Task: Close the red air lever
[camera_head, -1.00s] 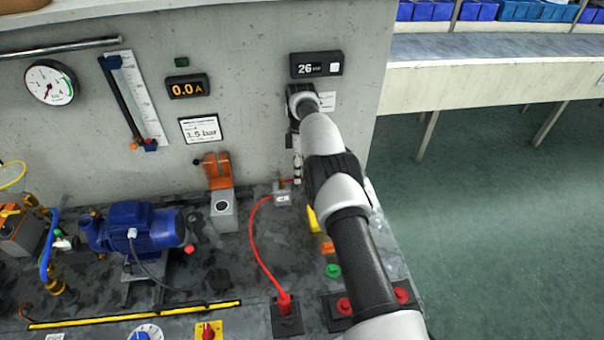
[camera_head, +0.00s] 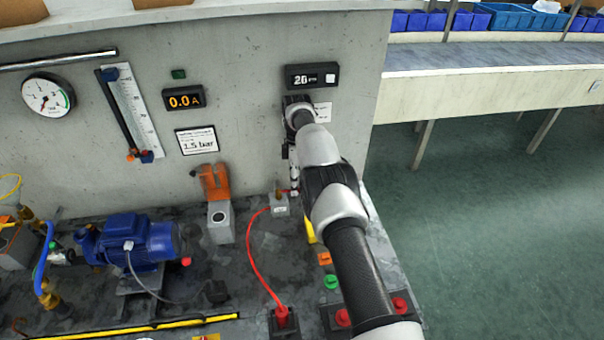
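A small grey fitting (camera_head: 279,204) stands on the bench with the red hose (camera_head: 252,250) running from its left side. A small red piece (camera_head: 293,193) shows just to its upper right; it may be the end of the red air lever, but it is too small to tell. My gripper (camera_head: 294,182) points down beside the wall, with its tip close to this red piece. I cannot tell whether they touch. My arm hides much of the gripper and the bench behind it. The finger opening is not clear.
A blue pump (camera_head: 128,240) stands at the left. An orange-handled grey block (camera_head: 220,222) stands left of the fitting. Red buttons (camera_head: 399,305) and a green button (camera_head: 331,282) lie near my arm. The wall (camera_head: 240,120) is close behind. The floor at right is clear.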

